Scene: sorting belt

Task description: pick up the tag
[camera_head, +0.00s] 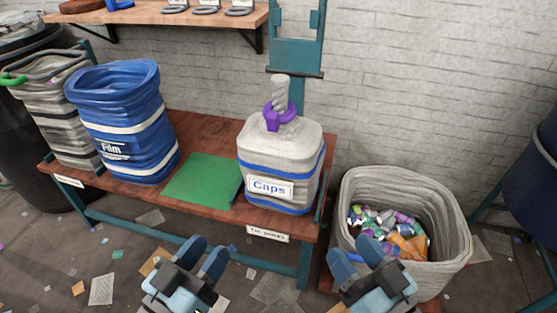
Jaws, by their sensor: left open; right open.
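A purple ring-like piece with a small block, possibly the tag (273,117), sits around the neck of the white jug (279,145) labelled "Caps" on the bench. Grey rings with white cards (205,9) also lie on the wall shelf, so which thing is the tag I cannot tell for sure. My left gripper (204,258) is open and empty, low in front of the bench. My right gripper (355,257) is open and empty, in front of the bin at the right. Both are apart from the purple piece and the jug.
On the wooden bench (210,142), a blue "Film" bag (122,120) and a grey bag (62,115) stand left of a green mat (201,180), which is bare. A bin (450,230) of mixed scraps stands at right. Paper litters the floor.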

